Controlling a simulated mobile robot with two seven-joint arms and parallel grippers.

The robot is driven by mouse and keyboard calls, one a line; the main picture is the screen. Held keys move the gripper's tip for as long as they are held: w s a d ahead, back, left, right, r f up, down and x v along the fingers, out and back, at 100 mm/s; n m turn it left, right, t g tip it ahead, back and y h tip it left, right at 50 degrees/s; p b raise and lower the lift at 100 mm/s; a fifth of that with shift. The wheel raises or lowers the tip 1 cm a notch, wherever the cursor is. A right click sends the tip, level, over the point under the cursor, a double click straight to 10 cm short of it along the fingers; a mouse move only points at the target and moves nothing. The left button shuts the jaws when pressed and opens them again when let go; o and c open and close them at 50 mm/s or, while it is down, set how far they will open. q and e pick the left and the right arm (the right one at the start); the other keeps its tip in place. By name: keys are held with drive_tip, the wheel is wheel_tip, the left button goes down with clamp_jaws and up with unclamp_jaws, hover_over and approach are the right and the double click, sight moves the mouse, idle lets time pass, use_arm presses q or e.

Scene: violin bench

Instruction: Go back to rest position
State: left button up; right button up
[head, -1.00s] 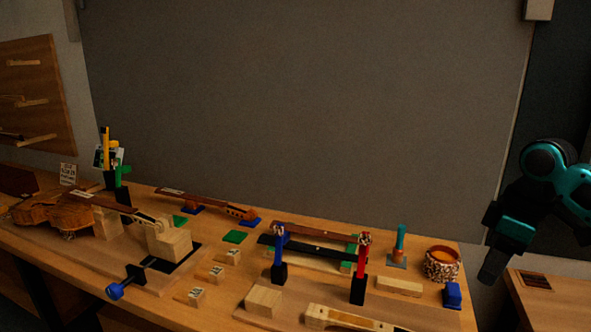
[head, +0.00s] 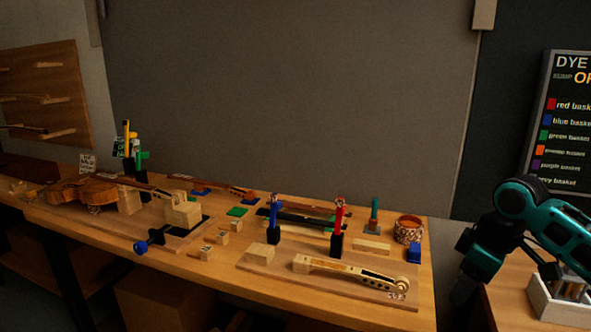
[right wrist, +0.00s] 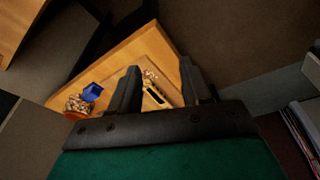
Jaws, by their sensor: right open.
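My right gripper (head: 464,290) hangs at the right of the head view, past the right end of the workbench (head: 425,290). In the right wrist view its two dark fingers (right wrist: 158,92) stand apart with nothing held between them. The bench corner shows beyond the fingers, with the scroll end of a pale violin neck (right wrist: 155,96) seen in the gap. That neck (head: 350,270) lies on a board at the bench's front right. My left gripper is in neither view.
A violin (head: 85,190), blue and red clamps (head: 338,215), a patterned round bowl (head: 408,230) and a blue block (head: 414,254) are on the bench. A second table with a pale tray (head: 560,310) stands at the right. A dye sign (head: 565,120) hangs above it.

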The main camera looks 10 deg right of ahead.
drive_tip(key=s+a+f+m+t+y, duration=0.1)
drive_tip(key=a+f+t, duration=0.1)
drive_tip(key=a+f, duration=0.65)
drive_tip(key=s+a+f+m+t+y, duration=0.1)
drive_tip(key=a+f+t, duration=0.1)
drive_tip(key=a+f, duration=0.65)
drive_tip(key=s+a+f+m+t, duration=0.1)
drive_tip(key=s+f+t, duration=0.1)
drive_tip(key=s, duration=0.4)
drive_tip(key=s+a+f+m+t+h, duration=0.1)
drive_tip(key=s+f+m+t, duration=0.1)
drive_tip(key=s+f, duration=0.3)
drive_tip(key=shift+s+a+f+t, duration=0.3)
drive_tip(key=shift+s+a, duration=0.05)
drive_tip(key=shift+s, duration=0.8)
